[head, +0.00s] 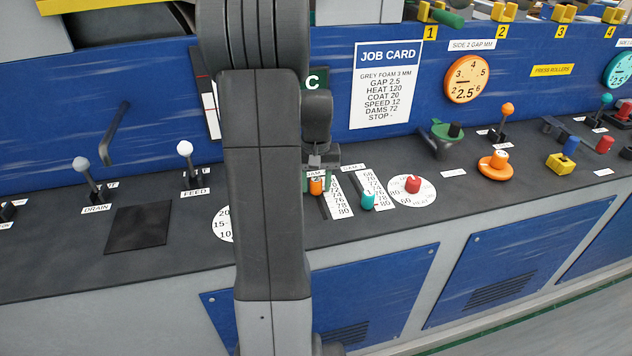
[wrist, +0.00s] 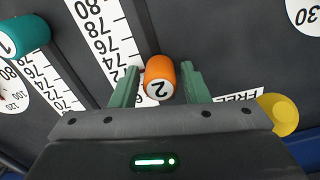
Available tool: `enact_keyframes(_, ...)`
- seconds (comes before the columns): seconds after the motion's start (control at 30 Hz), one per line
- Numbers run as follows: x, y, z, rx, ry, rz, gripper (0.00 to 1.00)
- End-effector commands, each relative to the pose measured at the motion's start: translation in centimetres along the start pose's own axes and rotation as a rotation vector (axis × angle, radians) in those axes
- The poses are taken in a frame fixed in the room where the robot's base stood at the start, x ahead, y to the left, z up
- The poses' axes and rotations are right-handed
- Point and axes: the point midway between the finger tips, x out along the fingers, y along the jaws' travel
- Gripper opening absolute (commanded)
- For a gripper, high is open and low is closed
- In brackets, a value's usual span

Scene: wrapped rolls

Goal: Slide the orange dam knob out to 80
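The orange dam knob (head: 316,186), marked 2, stands near the far end of its slot in the head view, with the 80 of its scale (head: 341,203) at the near end. In the wrist view the orange knob (wrist: 160,78) stands upright between the two green fingers of my gripper (wrist: 160,84). A narrow gap shows on each side of it, so the fingers are open around it. The printed scale (wrist: 105,40) runs beside the slot, upside down. In the head view my gripper (head: 318,178) is partly hidden by its own body.
A teal knob (head: 367,202), marked 1, stands in the neighbouring slot to the right; it also shows in the wrist view (wrist: 22,36). A red knob (head: 412,184) sits on a white dial further right. A yellow knob (wrist: 279,114) is right of my gripper. The job card (head: 386,85) reads DAMS 72.

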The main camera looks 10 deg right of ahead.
Motion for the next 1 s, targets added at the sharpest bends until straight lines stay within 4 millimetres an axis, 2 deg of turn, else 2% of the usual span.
enact_keyframes(0.03,0.0,0.0,0.0,0.000,0.000,0.000,0.31)
enact_keyframes(0.2,0.0,0.0,0.0,0.000,0.000,0.000,0.00)
enact_keyframes(0.4,0.0,0.1,0.6,0.001,0.000,0.000,0.00)
enact_keyframes(0.8,-0.1,1.5,7.5,0.002,0.000,0.001,0.00)
enact_keyframes(1.0,-0.1,1.7,8.4,0.000,-0.002,0.001,0.00)
